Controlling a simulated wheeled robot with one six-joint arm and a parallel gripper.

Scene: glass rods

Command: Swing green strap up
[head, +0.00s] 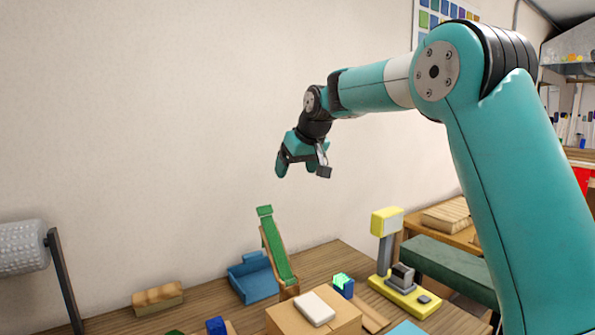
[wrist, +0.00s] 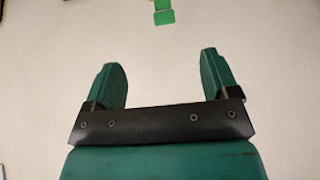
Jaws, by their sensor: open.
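The green strap (head: 276,245) lies along a tilted wooden stand in the head view, its upper end raised and leaning left. A green piece that looks like its end (wrist: 164,17) shows at the top edge of the wrist view. My gripper (head: 296,172) hangs in the air above the bench, higher than the strap and apart from it. In the wrist view my gripper (wrist: 165,80) has its two green fingers wide apart with nothing between them.
A blue bin (head: 250,284) stands just left of the strap. A cardboard box (head: 340,318) with a white block (head: 314,308) is in front. A yellow press-like device (head: 405,297) stands to the right. The air around my gripper is clear.

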